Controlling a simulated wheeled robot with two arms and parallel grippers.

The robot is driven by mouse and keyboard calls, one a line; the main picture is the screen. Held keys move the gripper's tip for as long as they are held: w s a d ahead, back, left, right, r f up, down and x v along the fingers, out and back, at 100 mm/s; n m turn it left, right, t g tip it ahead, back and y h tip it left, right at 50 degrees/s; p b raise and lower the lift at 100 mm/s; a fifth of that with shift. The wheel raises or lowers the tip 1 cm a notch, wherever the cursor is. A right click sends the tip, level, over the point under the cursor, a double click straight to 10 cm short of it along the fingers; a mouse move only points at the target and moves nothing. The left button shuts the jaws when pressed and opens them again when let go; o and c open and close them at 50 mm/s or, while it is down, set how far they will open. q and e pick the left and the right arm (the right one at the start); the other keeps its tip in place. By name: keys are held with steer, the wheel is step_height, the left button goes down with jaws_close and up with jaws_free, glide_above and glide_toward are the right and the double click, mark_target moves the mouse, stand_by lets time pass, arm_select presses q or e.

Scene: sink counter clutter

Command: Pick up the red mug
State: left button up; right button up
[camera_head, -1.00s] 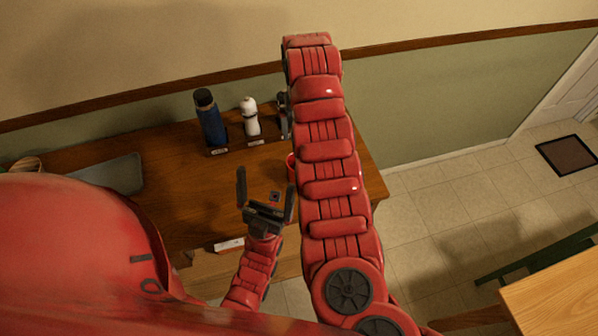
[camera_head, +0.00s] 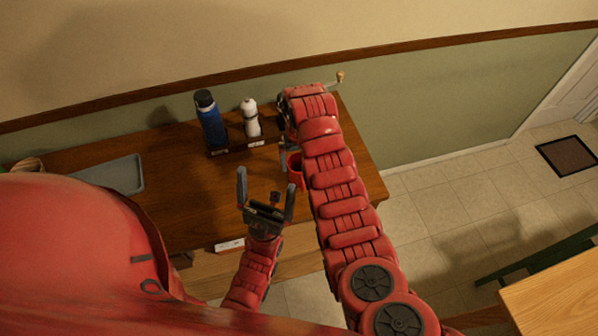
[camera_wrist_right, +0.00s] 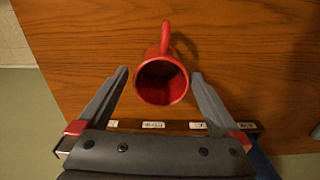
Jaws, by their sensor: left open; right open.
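The red mug (camera_head: 295,170) stands on the wooden table, partly hidden by my right arm in the head view. In the right wrist view the mug (camera_wrist_right: 162,82) shows its open, empty mouth, with its handle pointing to the top of the picture. My right gripper (camera_wrist_right: 160,73) is open, with one finger on each side of the mug's mouth and a visible gap on both sides. My left gripper (camera_head: 266,180) is open and empty, left of the mug in the head view.
A dark blue bottle (camera_head: 211,122) and a white bottle (camera_head: 250,121) stand by a low labelled rack (camera_head: 238,147) at the back. A grey tray (camera_head: 122,176) lies at the left. A knobbed handle (camera_head: 340,77) shows behind my right arm. Table between tray and rack is clear.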

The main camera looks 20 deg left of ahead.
mark_target(299, 170)
steer(key=shift+f+p, duration=0.45)
steer(key=shift+p, duration=0.1)
steer(key=shift+a+f+p, duration=0.2)
steer(key=shift+f+p, duration=0.3)
steer(key=shift+f, duration=0.45)
steer(key=shift+d+f, duration=0.15)
steer(key=shift+f, duration=0.5)
steer(key=shift+f+b, duration=0.35)
steer(key=shift+f, duration=0.25)
steer(key=c, duration=1.4)
steer(key=shift+w+r, duration=0.1)
steer(key=shift+r, duration=0.1)
